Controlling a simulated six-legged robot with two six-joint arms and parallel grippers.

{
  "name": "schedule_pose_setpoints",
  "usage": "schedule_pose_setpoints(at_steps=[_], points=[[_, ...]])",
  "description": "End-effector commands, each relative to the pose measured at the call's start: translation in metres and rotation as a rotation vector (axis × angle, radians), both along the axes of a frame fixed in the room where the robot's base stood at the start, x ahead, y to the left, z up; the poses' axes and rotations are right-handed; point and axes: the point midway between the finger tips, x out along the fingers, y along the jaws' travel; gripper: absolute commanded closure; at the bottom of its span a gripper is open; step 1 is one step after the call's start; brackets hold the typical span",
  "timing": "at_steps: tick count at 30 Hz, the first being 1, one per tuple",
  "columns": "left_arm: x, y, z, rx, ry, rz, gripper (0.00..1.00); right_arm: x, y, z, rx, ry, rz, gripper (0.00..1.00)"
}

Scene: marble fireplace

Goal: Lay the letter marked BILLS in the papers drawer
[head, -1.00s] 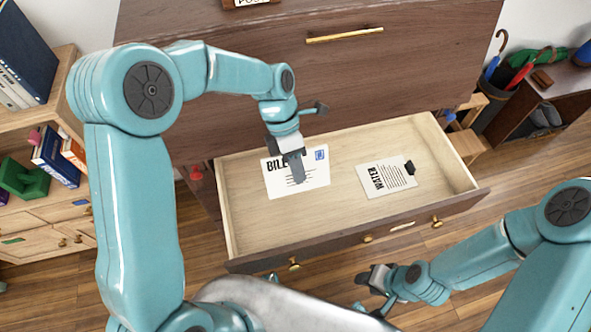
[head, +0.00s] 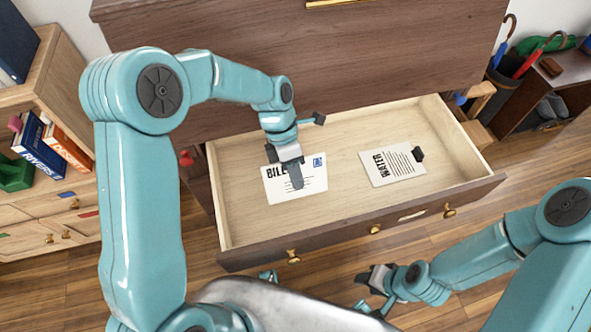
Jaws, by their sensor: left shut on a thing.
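The white letter marked BILLS (head: 314,183), with a blue stamp at its corner, is over the left part of the open papers drawer (head: 245,222). My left gripper (head: 296,178) is shut on the letter and covers part of its lettering. The letter looks roughly flat. I cannot tell whether it touches the drawer floor or hangs a little above it. My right gripper (head: 373,287) is outside the drawer, below its front, and its jaws are too unclear to read.
A paper marked WATER (head: 391,167) with a black clip lies in the drawer's right half. Bare drawer floor lies between the papers. The dark cabinet (head: 300,75) rises behind. A bookcase (head: 45,90) stands left; an umbrella stand (head: 497,90) stands right.

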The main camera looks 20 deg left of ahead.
Motion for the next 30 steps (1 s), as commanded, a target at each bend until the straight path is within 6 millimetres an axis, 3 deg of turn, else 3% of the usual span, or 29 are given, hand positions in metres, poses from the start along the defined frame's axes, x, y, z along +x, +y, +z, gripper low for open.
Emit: schedule_pose_setpoints(at_steps=[13, 29, 30], points=[[0.0, 0.0, -0.049, 0.0, 0.0, 0.0, 1.0, 0.0, 0.0, -0.027, 0.0, 0.0, 0.0, 0.57], [0.0, 0.0, -0.057, 0.0, 0.0, -0.001, 1.0, 0.0, 0.0, -0.03, 0.0, 0.0, 0.0, 0.57], [0.0, 0.0, -0.057, 0.0, 0.0, -0.001, 0.79, 0.0, 0.0, -0.03, 0.0, 0.0, 0.0, 0.57]])
